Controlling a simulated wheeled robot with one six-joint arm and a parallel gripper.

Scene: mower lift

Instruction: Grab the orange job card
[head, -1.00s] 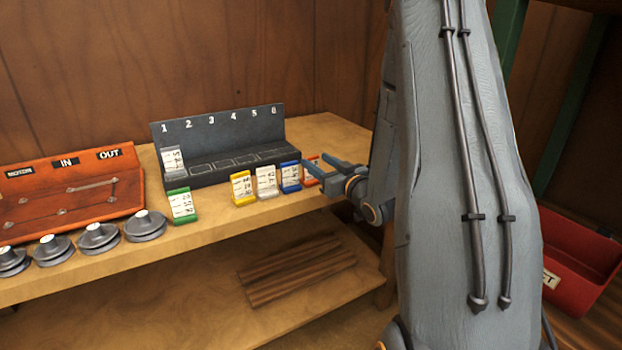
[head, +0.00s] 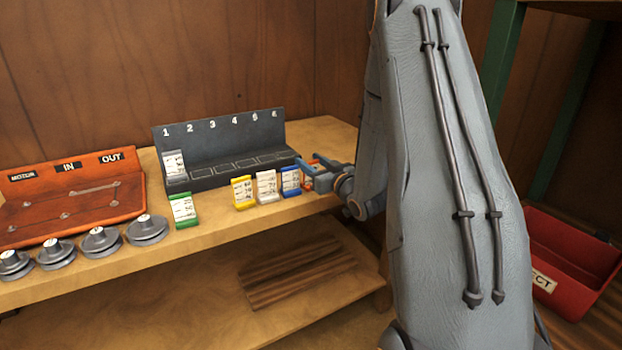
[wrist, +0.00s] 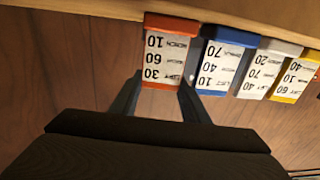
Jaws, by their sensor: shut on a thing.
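The orange job card (wrist: 166,58) is white with an orange top and bottom edge and black print, and it shows upside down in the wrist view. My gripper (wrist: 158,90) is shut on it, with one finger along each side. In the head view my gripper (head: 306,174) is at the right end of the card row, and its fingers hide most of the orange card (head: 309,184). The card is at the bench top; I cannot tell whether it still touches the wood.
The blue card (head: 290,181) stands close left of my gripper, then a white card (head: 266,187), a yellow card (head: 242,192) and a green card (head: 183,210). Behind is a numbered dark rack (head: 225,172) with a grey card (head: 174,165) at slot 1. A red bin (head: 570,262) is at right.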

